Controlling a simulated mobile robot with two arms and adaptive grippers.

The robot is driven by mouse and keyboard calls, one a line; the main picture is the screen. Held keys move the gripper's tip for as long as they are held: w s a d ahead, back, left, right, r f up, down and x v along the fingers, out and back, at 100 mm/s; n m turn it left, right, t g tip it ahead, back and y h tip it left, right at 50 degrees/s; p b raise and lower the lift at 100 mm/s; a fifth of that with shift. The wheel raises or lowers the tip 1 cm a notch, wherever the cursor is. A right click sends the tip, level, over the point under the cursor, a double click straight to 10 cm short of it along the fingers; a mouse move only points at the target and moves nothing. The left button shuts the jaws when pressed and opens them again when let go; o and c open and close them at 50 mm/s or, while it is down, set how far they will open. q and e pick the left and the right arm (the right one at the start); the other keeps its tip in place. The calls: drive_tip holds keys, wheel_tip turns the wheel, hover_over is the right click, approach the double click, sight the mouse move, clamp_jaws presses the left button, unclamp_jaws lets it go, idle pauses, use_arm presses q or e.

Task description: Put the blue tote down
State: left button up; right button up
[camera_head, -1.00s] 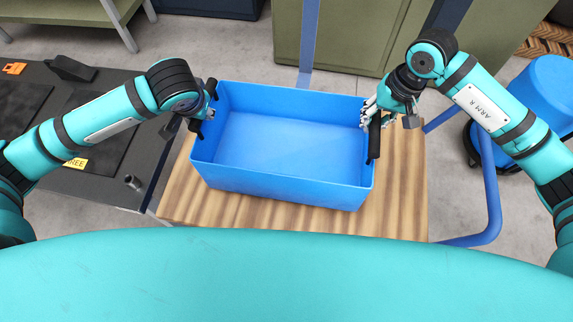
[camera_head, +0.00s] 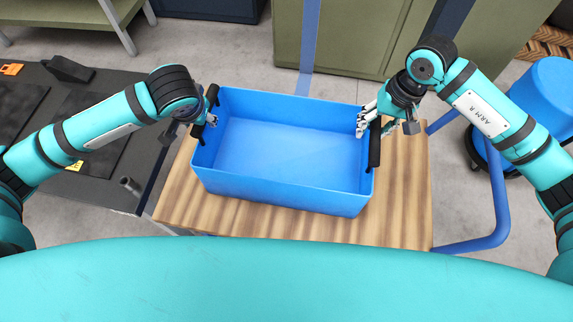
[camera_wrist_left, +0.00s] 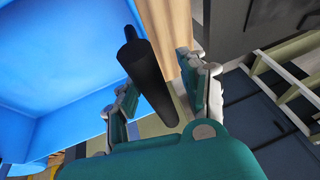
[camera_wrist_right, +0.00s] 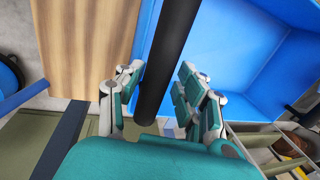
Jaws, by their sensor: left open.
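The blue tote (camera_head: 280,188) is an empty open box. It appears to rest level on the wooden top of a cart (camera_head: 400,215). It has a black bar handle on each short side. My left gripper (camera_head: 209,120) is at the left handle (camera_wrist_left: 148,75); in the left wrist view its fingers (camera_wrist_left: 160,95) stand apart on both sides of the bar. My right gripper (camera_head: 368,122) is at the right handle (camera_head: 375,145); in the right wrist view its open fingers (camera_wrist_right: 160,90) straddle the bar (camera_wrist_right: 165,60) with a gap showing.
A dark workbench (camera_head: 60,125) stands left of the cart. The cart's blue tube frame (camera_head: 495,215) and a blue round stool (camera_head: 550,95) are at the right. Olive cabinets (camera_head: 345,35) stand behind. Bare wood shows in front of the tote.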

use_arm(q)
drive_tip(key=v, duration=1.2)
use_arm(e)
wheel_tip(320, 180, up, 12)
drive_tip(key=d, duration=0.2)
drive_tip(key=shift+s+d, duration=0.15)
use_arm(q)
drive_tip(key=shift+w, duration=0.1)
use_arm(e)
drive_tip(key=shift+f, duration=0.1)
